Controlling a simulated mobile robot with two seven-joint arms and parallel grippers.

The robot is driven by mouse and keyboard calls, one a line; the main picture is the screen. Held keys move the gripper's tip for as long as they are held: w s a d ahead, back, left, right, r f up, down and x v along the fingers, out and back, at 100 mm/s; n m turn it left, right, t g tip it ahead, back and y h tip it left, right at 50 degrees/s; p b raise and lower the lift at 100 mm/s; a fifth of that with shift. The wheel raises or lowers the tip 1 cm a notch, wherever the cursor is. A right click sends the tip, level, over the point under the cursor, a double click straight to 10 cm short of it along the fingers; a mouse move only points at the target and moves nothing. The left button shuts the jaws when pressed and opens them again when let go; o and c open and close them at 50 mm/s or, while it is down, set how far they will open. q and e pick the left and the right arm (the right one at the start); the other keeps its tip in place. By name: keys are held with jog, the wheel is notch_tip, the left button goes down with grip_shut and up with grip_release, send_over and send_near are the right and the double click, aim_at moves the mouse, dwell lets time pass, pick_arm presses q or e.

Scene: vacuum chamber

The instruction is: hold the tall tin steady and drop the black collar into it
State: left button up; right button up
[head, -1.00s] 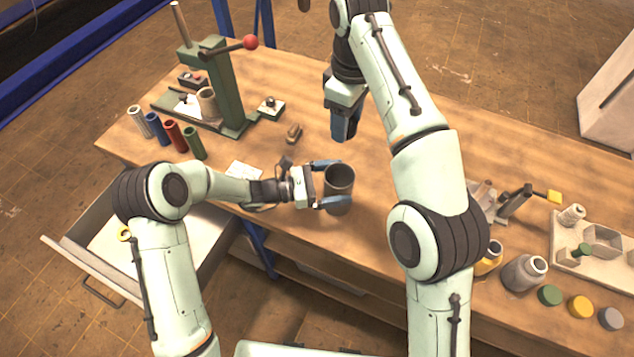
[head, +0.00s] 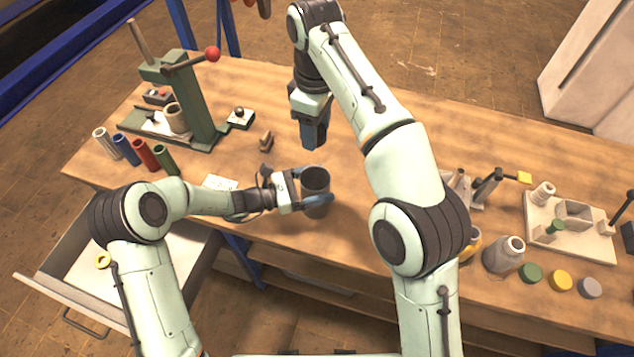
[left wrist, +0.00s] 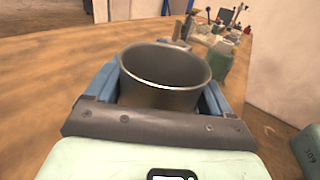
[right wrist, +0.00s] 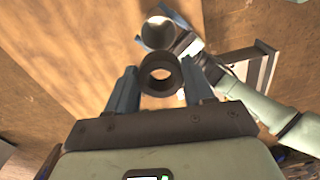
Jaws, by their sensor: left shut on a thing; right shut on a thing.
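The tall tin (head: 317,183) is a dark grey, open-topped cylinder standing upright on the workbench. My left gripper (head: 308,189) is shut around its sides. The left wrist view shows the tin (left wrist: 165,96) between the blue fingers, its mouth open. My right gripper (head: 314,138) is above and behind the tin in the head view, pointing down. The right wrist view shows it shut on the black collar (right wrist: 160,90), a short dark ring. The collar appears apart from the tin (right wrist: 154,36), which lies beyond it. In the head view the fingers hide the collar.
A green press (head: 190,100) with a red-knobbed lever stands at the back left, several coloured tubes (head: 146,153) beside it. A small brown piece (head: 266,142) lies left of my right gripper. A grey bottle (head: 503,254) and coloured caps stand at right. An open drawer (head: 120,262) juts out front left.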

notch_tip(320, 180, down, 12)
jog(key=shift+r, duration=0.2)
dwell(1.1)
jog(key=o, duration=1.3)
notch_tip(320, 180, up, 12)
pick_arm(q)
jog(key=o, duration=1)
jog(key=shift+a, duration=0.1)
